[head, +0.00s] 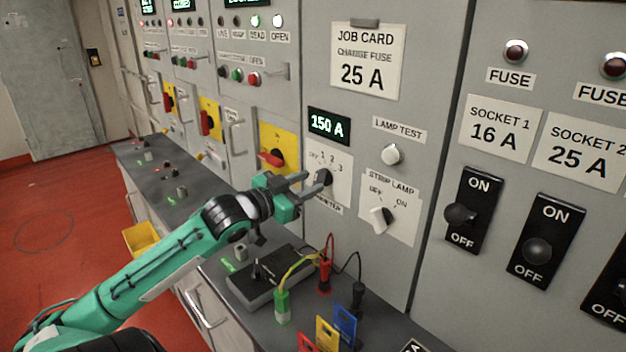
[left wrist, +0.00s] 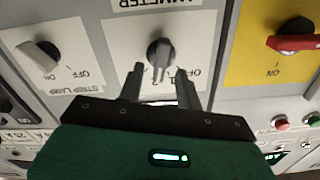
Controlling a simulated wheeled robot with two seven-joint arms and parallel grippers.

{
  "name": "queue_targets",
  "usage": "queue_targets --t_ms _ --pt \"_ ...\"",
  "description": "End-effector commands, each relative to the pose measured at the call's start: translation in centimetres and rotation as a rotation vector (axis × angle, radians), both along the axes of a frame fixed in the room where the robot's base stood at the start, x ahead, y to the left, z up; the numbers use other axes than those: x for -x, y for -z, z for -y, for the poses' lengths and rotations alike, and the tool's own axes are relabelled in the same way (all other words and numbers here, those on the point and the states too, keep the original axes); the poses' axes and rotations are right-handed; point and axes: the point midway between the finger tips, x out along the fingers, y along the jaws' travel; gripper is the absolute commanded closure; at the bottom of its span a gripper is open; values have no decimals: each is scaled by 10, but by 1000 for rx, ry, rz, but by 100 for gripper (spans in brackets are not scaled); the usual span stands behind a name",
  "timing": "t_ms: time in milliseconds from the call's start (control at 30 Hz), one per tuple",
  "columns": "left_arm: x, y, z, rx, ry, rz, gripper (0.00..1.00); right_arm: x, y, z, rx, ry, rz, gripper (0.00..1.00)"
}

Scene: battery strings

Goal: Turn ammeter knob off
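The ammeter knob (head: 323,177) is a dark rotary knob on a white plate, with OFF, 1, 2 and 3 marked around it. The display (head: 327,126) above it reads 150 A. In the left wrist view, which is upside down, the knob (left wrist: 160,52) has its grip bar pointing roughly toward my gripper. My left gripper (head: 311,183) is open just in front of the plate. In the left wrist view its fingers (left wrist: 160,72) stand apart, one on each side of the knob's bar, with gaps. Contact is not visible. My right gripper is not in view.
The strip lamp knob (head: 381,218) and lamp test button (head: 392,154) are right of the ammeter. A red handle on a yellow plate (head: 280,141) is left. Below, the bench holds a dark box (head: 268,280) with coloured leads and plugs. Black ON/OFF switches (head: 474,210) are further right.

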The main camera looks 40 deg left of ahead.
Motion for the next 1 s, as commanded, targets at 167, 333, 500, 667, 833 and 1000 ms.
queue_targets --t_ms 167,333,500,667,833,1000 --pt "-14 -1 1 2 0 1 65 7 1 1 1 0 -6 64" --pt "-22 0 1 1 -1 -1 65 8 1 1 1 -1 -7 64" --pt "-24 0 2 0 0 0 65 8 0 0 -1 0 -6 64" --pt "-23 0 2 0 0 0 65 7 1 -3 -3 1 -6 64" --pt "-23 0 2 0 0 0 94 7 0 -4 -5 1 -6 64" --pt "-23 0 2 1 0 -1 100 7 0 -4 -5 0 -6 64"
